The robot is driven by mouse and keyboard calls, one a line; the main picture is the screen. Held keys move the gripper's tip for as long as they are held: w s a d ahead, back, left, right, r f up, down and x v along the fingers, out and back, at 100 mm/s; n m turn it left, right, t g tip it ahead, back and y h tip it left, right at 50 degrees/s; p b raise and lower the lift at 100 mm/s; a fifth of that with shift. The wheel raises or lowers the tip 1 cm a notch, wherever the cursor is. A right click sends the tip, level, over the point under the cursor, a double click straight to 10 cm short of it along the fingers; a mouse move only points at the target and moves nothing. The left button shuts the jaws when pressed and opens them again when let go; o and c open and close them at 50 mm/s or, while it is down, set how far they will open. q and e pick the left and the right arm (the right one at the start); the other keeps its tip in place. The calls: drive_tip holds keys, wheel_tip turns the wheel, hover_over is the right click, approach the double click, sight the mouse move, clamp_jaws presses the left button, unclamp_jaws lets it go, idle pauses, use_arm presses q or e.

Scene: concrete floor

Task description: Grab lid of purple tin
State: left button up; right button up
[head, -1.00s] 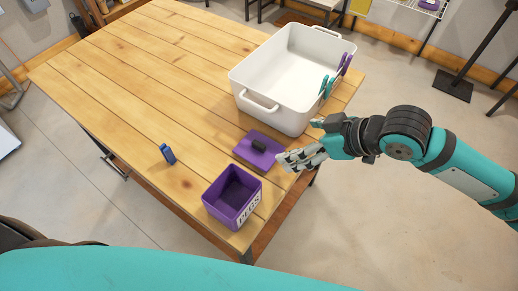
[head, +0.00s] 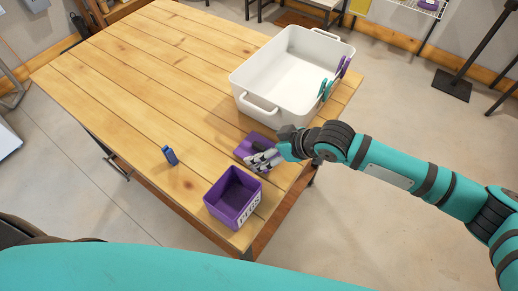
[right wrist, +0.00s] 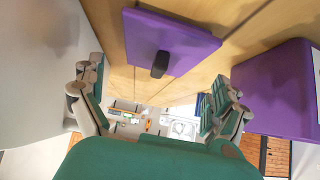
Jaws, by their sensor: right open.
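The purple lid (head: 257,138) lies flat on the table between the white tub and the purple tin, partly hidden by my right gripper. In the right wrist view the lid (right wrist: 190,41) shows its dark handle (right wrist: 160,64) in the middle. The purple tin (head: 218,206) stands open and looks empty, with a lettered label on one side. My right gripper (head: 260,160) is open and empty, over the lid's near right part. In the wrist view its fingers (right wrist: 157,98) are spread wide, with the handle between them but farther up the picture. My left gripper is out of view.
A white tub (head: 265,112) stands at the table's right edge, with teal and purple pegs (head: 326,90) clipped on its rim. A blue peg (head: 169,155) stands on the wooden table (head: 130,90).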

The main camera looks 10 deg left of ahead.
sight(262, 147)
drive_tip(key=x, duration=0.4)
drive_tip(key=shift+f+p, duration=0.1)
drive_tip(key=shift+p, duration=0.2)
drive_tip(key=c, duration=0.9)
drive_tip(key=shift+c, duration=0.2)
